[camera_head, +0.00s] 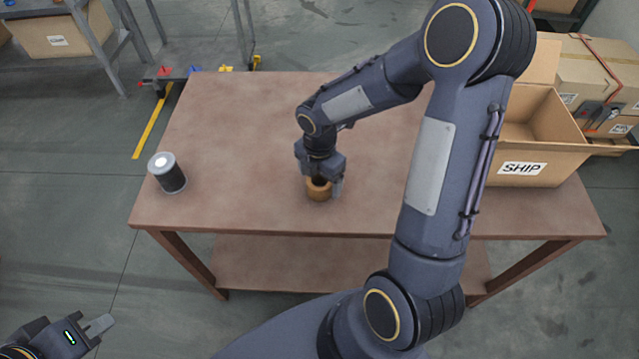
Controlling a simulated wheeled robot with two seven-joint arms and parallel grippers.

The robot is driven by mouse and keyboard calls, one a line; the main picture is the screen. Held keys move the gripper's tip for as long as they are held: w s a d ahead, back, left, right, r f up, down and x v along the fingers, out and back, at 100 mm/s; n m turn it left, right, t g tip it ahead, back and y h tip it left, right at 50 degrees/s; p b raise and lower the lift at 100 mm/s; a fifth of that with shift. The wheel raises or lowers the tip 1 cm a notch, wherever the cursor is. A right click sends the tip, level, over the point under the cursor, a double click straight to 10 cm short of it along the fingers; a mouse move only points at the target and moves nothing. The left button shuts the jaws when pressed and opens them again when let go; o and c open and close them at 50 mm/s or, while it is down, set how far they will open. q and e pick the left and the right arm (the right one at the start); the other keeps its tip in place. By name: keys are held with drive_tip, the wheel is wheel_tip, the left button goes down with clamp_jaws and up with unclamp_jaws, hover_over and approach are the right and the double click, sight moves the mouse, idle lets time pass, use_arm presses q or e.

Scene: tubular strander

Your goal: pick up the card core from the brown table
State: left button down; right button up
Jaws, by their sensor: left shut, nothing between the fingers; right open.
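The card core (319,192) is a short tan-brown ring standing on the brown table (240,130), near the middle of its front half. My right gripper (325,187) is directly over it, pointing down, with its open fingers at the core's sides. The gripper hides the core's upper part, and I cannot tell whether the fingers touch it. My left gripper (100,325) is shut and empty at the lower left, over the floor and away from the table.
An open cardboard box marked SHIP (545,165) sits at the right end. My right arm covers much of the table's right half. The table's left-middle area is clear.

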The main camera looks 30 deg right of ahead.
wheel_tip(320, 180, down, 2)
drive_tip(key=shift+f, duration=0.1)
drive_tip(key=c, duration=1.1)
drive_tip(key=shift+r, duration=0.25)
